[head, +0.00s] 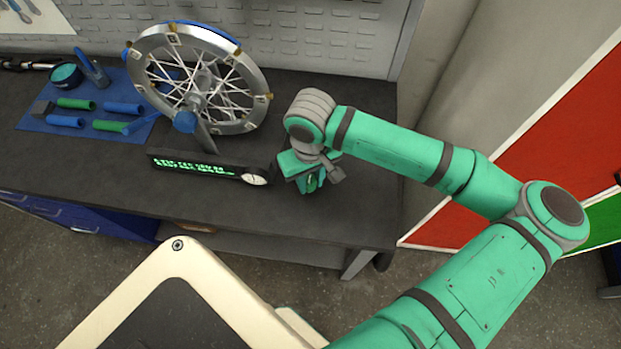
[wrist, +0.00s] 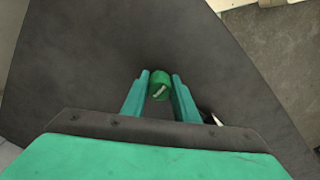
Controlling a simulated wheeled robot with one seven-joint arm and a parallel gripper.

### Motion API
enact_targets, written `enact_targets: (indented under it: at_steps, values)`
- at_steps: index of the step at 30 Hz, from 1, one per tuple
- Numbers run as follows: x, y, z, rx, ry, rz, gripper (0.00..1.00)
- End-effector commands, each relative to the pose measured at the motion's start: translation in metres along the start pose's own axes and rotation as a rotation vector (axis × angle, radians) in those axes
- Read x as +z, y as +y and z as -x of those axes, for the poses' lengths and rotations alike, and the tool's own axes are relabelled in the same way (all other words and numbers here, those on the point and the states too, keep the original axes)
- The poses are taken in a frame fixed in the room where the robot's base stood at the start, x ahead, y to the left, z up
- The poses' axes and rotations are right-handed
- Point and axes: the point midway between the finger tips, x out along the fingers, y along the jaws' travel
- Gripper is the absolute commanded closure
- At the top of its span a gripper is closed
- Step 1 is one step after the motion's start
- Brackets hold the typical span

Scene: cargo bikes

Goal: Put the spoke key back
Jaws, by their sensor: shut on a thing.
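My gripper (head: 309,181) is above the right part of the dark workbench (head: 365,205), just right of the display box. It is shut on a small green round piece, which looks like the spoke key (wrist: 159,86), held between the two teal fingers. A pale slot or mark shows on the key's end. In the head view a bit of green shows between the fingers, with much of the key hidden. The blue mat (head: 28,122) lies at the far left of the bench, well away from my gripper.
A spoked wheel (head: 262,107) stands in a truing stand. A black box with green display text (head: 190,164) sits in front of it. The bench's right end is mostly clear.

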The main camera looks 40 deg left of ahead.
Motion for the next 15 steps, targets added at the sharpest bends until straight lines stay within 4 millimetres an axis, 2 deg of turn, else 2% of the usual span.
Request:
enact_targets:
  at_steps: [11,12,13,15]
  values:
    - [0.0007,0.0007,-0.0032,0.001,0.000,-0.001,1.00]
    - [0.0006,0.0006,-0.0029,0.000,0.000,-0.001,0.64]
    - [0.0006,0.0006,-0.0028,0.000,0.000,-0.001,0.57]
    - [0.0005,0.0006,-0.0028,0.000,0.000,-0.001,0.55]
